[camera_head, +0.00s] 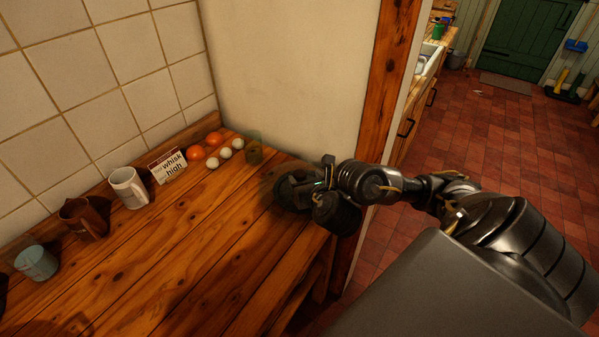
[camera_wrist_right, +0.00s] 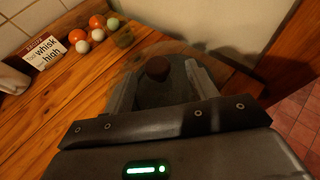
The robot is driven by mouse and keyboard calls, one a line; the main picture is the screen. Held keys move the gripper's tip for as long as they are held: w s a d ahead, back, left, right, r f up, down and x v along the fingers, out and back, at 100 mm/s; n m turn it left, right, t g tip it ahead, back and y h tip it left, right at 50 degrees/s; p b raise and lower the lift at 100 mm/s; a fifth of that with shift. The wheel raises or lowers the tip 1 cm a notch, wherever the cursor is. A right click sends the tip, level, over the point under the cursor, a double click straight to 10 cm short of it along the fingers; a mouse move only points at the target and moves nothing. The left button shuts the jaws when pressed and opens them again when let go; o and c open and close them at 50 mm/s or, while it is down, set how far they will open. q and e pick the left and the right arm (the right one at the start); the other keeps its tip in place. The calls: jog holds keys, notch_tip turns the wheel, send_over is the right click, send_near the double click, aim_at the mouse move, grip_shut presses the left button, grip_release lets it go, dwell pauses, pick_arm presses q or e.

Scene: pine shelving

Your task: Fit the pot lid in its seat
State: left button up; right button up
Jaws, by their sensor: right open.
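In the right wrist view, a dark brown round knob (camera_wrist_right: 158,68) stands on a see-through greyish disc, which looks like the glass pot lid (camera_wrist_right: 150,95). My right gripper (camera_wrist_right: 160,84) is open, with one finger on each side of the knob and gaps between. In the head view, my right gripper (camera_head: 288,190) is low over the right end of the wooden counter and hides most of the lid there. I cannot make out the pot or the seat, nor whether the lid rests on one. My left gripper is not in view.
On the counter (camera_head: 190,250) stand a small greenish glass (camera_head: 254,153), white eggs (camera_head: 225,153), orange-red round things (camera_head: 197,153), a sign (camera_head: 167,165), a white mug (camera_head: 128,187), a brown jug (camera_head: 83,218) and a blue-grey cup (camera_head: 36,262). The counter's front is clear.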

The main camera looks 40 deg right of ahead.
aim_at(301, 176)
jog(key=w+f+b, duration=0.1)
jog(key=w, duration=0.1)
jog(key=w+f+b, duration=0.1)
jog(key=b, duration=0.1)
jog(key=shift+w+d+f, duration=0.3)
jog(key=shift+w+d, duration=0.05)
jog(key=shift+d, duration=0.05)
jog(key=shift+w+d, duration=0.2)
jog(key=shift+w, duration=0.2)
jog(key=shift+s, duration=0.1)
grip_shut()
jog(key=shift+r, duration=0.15)
